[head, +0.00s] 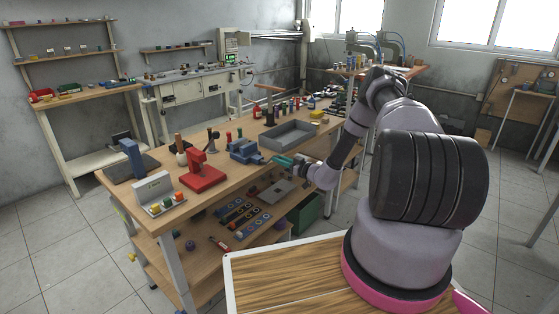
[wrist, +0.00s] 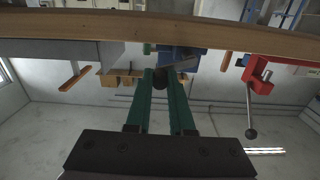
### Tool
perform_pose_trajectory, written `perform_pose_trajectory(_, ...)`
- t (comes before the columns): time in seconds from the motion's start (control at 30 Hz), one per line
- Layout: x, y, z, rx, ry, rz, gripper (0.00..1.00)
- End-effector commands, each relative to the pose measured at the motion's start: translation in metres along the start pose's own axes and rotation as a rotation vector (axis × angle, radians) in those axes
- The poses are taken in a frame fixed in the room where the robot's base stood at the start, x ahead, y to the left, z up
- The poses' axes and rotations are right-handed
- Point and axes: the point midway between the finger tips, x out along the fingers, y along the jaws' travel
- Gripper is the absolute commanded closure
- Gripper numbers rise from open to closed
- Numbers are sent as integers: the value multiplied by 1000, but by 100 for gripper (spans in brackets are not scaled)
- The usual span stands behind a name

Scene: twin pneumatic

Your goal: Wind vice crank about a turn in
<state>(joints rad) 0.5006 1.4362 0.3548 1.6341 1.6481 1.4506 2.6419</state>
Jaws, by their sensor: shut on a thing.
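The blue vice (head: 244,150) stands on the wooden workbench, near its front edge. In the wrist view, which is upside down, the vice (wrist: 184,61) is just beyond my fingertips. My gripper (head: 279,160) is at the vice's right side, over the bench's front edge. In the wrist view my gripper (wrist: 162,77) has its two green fingers shut on a dark crank knob (wrist: 160,79). The rest of the crank is mostly hidden behind the fingers, so its angle is hard to tell.
A red press (head: 203,172) stands left of the vice; its ball-ended lever (wrist: 250,113) shows in the wrist view. A grey tray (head: 289,136) lies to the right of the vice. The workbench edge (wrist: 230,38) runs close to my gripper.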

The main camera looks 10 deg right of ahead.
Motion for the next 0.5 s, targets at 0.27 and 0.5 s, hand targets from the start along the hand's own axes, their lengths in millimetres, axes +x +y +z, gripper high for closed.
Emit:
perform_pose_trajectory(0.27,-1,1,2,12,-2,1,100)
perform_pose_trajectory(0.5,-1,1,2,11,-2,1,64)
